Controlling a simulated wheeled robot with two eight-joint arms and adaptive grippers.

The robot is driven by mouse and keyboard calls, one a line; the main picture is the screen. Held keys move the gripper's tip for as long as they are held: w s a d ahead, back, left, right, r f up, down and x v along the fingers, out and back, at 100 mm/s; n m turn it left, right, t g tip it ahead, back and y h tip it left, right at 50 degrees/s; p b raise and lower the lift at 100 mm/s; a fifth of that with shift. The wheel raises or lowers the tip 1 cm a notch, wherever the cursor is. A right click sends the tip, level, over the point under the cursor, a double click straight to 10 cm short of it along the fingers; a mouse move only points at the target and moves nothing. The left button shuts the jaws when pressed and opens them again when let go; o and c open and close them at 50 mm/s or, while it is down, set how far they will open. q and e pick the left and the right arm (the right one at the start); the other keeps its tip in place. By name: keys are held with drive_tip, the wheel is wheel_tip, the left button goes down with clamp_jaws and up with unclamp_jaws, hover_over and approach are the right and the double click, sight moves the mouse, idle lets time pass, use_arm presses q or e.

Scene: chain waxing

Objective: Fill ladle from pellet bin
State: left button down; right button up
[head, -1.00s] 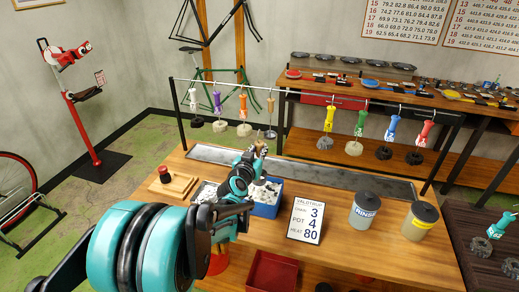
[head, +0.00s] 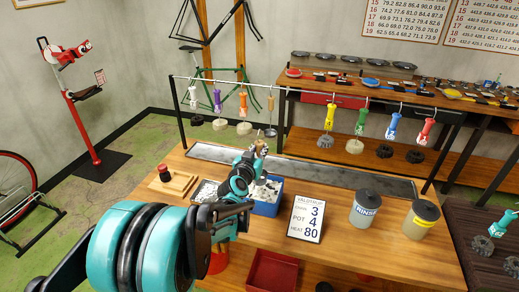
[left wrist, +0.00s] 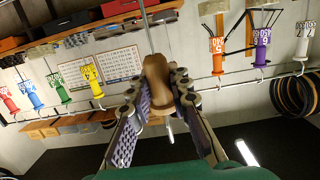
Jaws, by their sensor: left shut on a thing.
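My left gripper (head: 258,148) is above the blue pellet bin (head: 265,208) in the head view. The bin stands on the wooden bench and holds pale pellets (head: 262,193), partly hidden by my arm. In the left wrist view, my left gripper (left wrist: 160,88) is shut on a brown wooden handle (left wrist: 157,72), with a thin metal shaft running up from it. This looks like the ladle. Its bowl cannot be made out in either view. My right gripper is not in view.
A sign (head: 306,218) and two lidded jars, one marked RINSE (head: 364,212), stand right of the bin. A long metal tray (head: 330,180) lies behind it. Several coloured-handled brushes and a wooden-handled tool (head: 270,104) hang from the rail (head: 310,88).

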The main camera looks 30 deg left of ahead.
sight(258, 142)
use_arm(q)
drive_tip(key=shift+f+b, duration=3.9)
drive_tip(key=shift+f, duration=0.9)
drive_tip(key=shift+r, duration=0.1)
wheel_tip(258, 142, up, 13)
drive_tip(key=p, duration=1)
drive_tip(key=shift+p, duration=0.35)
